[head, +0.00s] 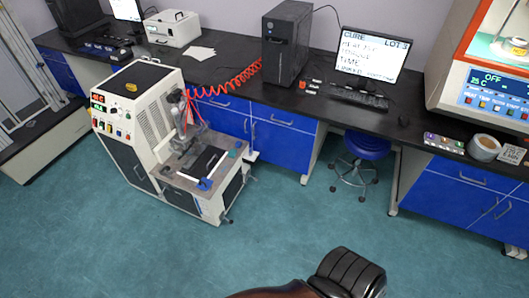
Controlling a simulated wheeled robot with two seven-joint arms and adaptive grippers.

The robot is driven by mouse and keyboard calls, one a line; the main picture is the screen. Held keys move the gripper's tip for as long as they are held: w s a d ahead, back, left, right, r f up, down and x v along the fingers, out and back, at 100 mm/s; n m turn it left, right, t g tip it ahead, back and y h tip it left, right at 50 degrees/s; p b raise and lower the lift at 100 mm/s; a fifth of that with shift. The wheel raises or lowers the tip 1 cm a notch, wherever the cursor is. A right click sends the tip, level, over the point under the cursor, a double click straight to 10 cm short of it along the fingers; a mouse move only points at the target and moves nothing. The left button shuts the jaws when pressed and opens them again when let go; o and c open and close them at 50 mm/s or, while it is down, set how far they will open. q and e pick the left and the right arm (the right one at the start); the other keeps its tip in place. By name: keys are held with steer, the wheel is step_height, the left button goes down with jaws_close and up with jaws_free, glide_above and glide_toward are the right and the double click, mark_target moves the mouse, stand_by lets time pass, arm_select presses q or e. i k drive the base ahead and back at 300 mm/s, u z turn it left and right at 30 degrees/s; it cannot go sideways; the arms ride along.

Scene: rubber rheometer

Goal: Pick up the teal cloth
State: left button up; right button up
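A small teal patch (235,153) shows at the back right of the work surface of the white-and-black machine (140,100). It may be the teal cloth, but it is too small to make out its folds or edges. A dark plate and a blue-ended bar (205,184) lie to its left and front on the same surface. Neither of my grippers is in view, so nothing shows near the teal patch.
A long black bench (400,118) with blue drawers runs behind the machine. A blue stool (366,145) stands under it. A red coiled hose (235,82) hangs behind the machine's work surface. A dark ribbed shape (347,272) shows at the bottom.

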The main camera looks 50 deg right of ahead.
mark_target(233, 153)
steer(key=z, duration=1.3)
steer(key=k, duration=0.15)
